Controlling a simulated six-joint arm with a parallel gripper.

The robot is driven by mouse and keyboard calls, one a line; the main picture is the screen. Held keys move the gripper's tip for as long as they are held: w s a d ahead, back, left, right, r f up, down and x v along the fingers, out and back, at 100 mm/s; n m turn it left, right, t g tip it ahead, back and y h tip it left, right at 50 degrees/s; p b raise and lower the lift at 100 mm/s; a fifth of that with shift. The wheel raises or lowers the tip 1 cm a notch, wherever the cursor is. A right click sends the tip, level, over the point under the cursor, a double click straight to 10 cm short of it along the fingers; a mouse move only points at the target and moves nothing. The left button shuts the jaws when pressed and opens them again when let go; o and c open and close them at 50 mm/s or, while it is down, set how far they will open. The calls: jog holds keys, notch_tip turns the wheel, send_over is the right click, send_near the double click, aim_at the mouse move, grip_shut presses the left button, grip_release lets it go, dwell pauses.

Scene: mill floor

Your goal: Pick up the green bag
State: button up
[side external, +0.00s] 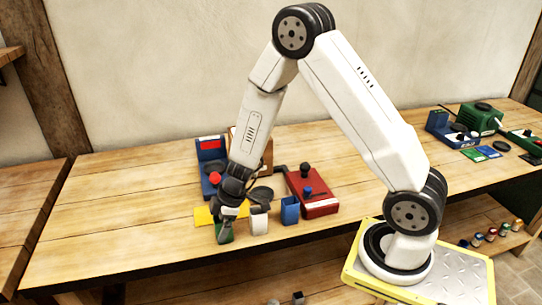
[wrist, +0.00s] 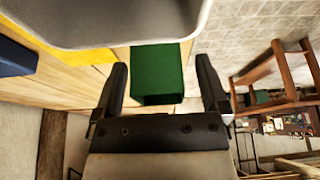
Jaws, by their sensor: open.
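The green bag (side external: 226,232) stands on the wooden bench near its front edge, partly hidden by my gripper in the side view. My gripper (side external: 225,226) points down at it. In the wrist view the green bag (wrist: 157,75) shows between the two fingers of my gripper (wrist: 162,70), with a gap on each side. The fingers are apart, and nothing is held. The bag's upper part is cut off by a pale edge in the wrist view.
A white bag (side external: 259,224) and a blue bag (side external: 290,212) stand close to the right. A yellow sheet (side external: 203,217) lies by the green bag. A red device (side external: 315,204) and a blue device (side external: 209,155) stand behind. The bench's left part is clear.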

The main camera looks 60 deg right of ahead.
grip_shut()
jog(key=shift+r, duration=0.15)
jog(key=shift+r, duration=4.9)
jog(key=shift+d, duration=0.1)
